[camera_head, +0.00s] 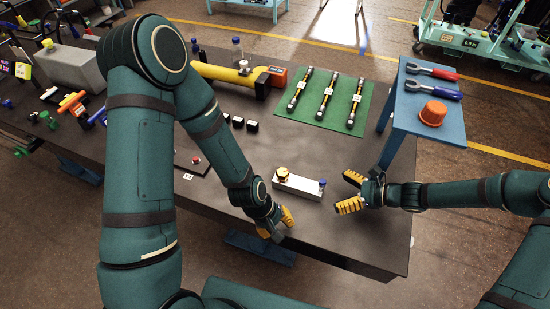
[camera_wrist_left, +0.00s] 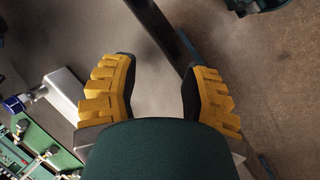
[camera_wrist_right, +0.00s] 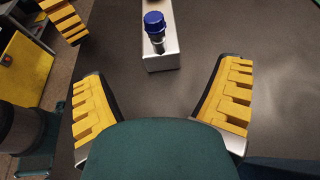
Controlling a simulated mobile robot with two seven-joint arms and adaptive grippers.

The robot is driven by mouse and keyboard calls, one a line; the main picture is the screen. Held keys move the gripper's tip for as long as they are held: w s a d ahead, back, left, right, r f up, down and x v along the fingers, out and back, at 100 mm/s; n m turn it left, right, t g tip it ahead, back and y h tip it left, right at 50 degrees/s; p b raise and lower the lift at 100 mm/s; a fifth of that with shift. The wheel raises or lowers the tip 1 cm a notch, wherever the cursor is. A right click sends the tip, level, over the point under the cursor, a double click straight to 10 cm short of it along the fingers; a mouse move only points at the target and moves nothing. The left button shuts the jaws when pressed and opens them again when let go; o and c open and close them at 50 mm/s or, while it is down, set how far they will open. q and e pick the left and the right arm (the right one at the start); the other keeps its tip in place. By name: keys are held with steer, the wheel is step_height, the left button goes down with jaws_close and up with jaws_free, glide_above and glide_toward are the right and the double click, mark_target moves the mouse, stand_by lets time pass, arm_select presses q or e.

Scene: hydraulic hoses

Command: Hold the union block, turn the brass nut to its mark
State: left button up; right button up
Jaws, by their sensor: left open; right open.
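The union block (camera_head: 299,187) is a pale metal bar lying near the table's front edge. The brass nut (camera_head: 282,174) is on its left end, and a blue cap (camera_head: 322,182) is at its right end. The block (camera_wrist_right: 160,52) and blue cap (camera_wrist_right: 154,22) also show in the right wrist view, ahead of the fingers. In the left wrist view the block (camera_wrist_left: 64,92) is at the left edge. My left gripper (camera_head: 284,222) is open and empty, in front of the block. My right gripper (camera_head: 350,192) is open and empty, just right of the blue-capped end.
A green mat (camera_head: 318,118) with several hoses lies behind. A blue side table (camera_head: 412,125) at right holds wrenches and an orange cup (camera_head: 433,112). A yellow cylinder (camera_head: 222,75) lies at the back. A small box with a red button (camera_head: 195,160) sits left of the block.

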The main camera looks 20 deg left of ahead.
mark_target(319, 189)
arm_select(q)
steer(key=n, duration=0.1)
steer(key=w+r+n, duration=0.1)
steer(key=n, duration=0.1)
steer(key=shift+r, duration=0.25)
arm_select(e)
steer(key=shift+a, duration=0.1)
arm_select(q)
steer(key=r+n, duration=0.1)
steer(key=n, duration=0.1)
steer(key=w+r+n+g, duration=0.1)
steer(key=n, duration=0.2)
steer(key=shift+w+d+r, duration=0.15)
steer(key=shift+w, duration=0.05)
arm_select(e)
steer(key=shift+a+f, duration=0.1)
steer(key=shift+a, duration=0.05)
steer(key=shift+x, duration=3.6)
arm_select(q)
steer(key=w+a+r+n+t+y, duration=0.1)
steer(key=w+a+r+n+t, duration=0.2)
steer(key=w+a+r+n, duration=0.2)
steer(key=w+r+n, duration=0.3)
steer(key=w+n, duration=0.2)
steer(key=n, duration=0.2)
steer(key=shift+w+r+n, duration=0.25)
steer(key=shift+r+n, duration=0.05)
steer(key=shift+n, duration=0.1)
steer(key=shift+a, duration=0.1)
